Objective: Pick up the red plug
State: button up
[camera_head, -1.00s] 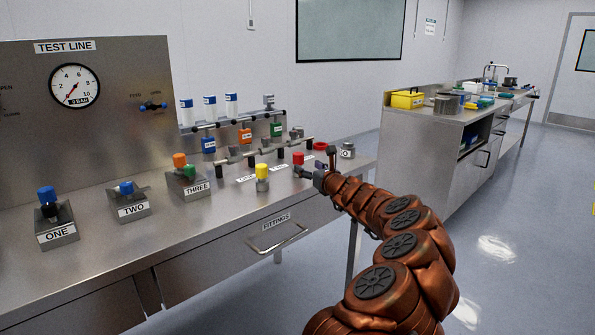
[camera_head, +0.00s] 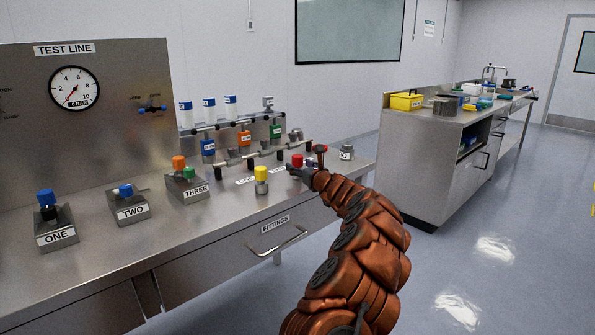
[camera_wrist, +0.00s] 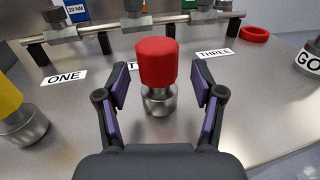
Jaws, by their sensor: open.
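The red plug (camera_wrist: 157,66) has a red cap on a round metal base. In the wrist view it stands upright on the steel bench in the middle of the picture. My gripper (camera_wrist: 159,88) is open, with one finger on each side of the plug and a gap showing on both sides. In the head view the red plug (camera_head: 297,160) shows just beyond my gripper (camera_head: 306,172), near the bench's right end. My gripper partly hides the spot there.
A yellow plug (camera_head: 261,178) stands left of my gripper, and it shows at the wrist view's left edge (camera_wrist: 14,108). A red ring (camera_wrist: 255,34) lies behind to the right. A pipe manifold (camera_wrist: 99,27) runs behind the red plug. Labels lie flat on the bench.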

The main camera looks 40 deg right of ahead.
jog(key=shift+x, duration=0.8)
jog(key=shift+a, duration=0.1)
jog(key=shift+c, duration=0.5)
grip_shut()
